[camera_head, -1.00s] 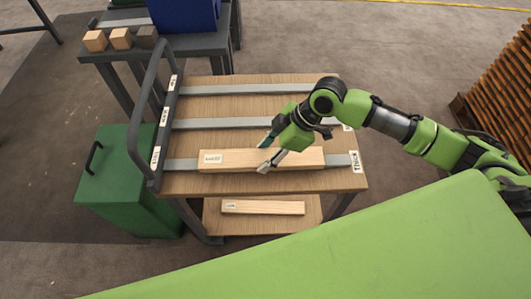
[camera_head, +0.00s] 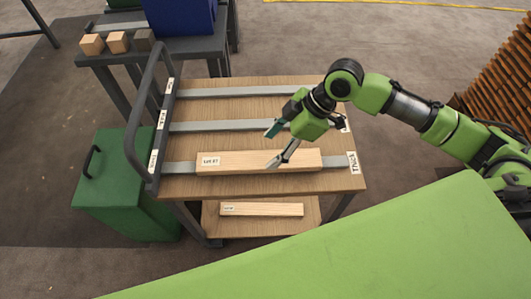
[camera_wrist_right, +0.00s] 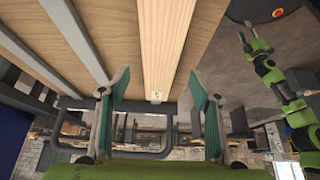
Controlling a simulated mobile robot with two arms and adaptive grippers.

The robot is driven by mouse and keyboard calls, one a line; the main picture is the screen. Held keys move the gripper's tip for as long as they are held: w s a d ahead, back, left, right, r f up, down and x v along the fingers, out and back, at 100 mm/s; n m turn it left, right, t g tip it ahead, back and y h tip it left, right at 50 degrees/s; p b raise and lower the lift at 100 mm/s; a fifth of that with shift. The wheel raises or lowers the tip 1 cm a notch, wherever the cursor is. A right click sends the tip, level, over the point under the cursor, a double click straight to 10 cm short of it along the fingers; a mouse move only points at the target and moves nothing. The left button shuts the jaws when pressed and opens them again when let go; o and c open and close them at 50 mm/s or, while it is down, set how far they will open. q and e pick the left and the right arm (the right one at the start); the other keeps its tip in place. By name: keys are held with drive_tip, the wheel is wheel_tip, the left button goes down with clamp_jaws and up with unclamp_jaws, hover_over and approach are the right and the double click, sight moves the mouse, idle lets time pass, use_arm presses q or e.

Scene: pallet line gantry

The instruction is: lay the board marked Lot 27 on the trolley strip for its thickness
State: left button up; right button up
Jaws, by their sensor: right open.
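A pale wooden board (camera_head: 262,162) lies flat along the near metal strip (camera_head: 335,161) of the trolley top, the one with the "Thick" label at its right end. The board's small label looks like Lot 27, though the print is tiny. My right gripper (camera_head: 274,146) is open, just above the board's middle, with nothing between its fingers; one fingertip overlaps the board in the picture. In the right wrist view the board (camera_wrist_right: 166,45) runs away beyond the open fingers (camera_wrist_right: 158,88).
A second labelled board (camera_head: 265,209) lies on the trolley's lower shelf. Two other strips (camera_head: 235,91) on top are bare. The trolley handle (camera_head: 140,110) rises at the left. A green bin (camera_head: 115,190) stands left, and a bench with small blocks (camera_head: 117,42) stands behind.

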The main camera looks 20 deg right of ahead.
drive_tip(key=v, duration=0.6)
drive_tip(key=shift+r, duration=0.25)
drive_tip(key=shift+s+d, duration=0.1)
drive_tip(key=shift+d, duration=0.1)
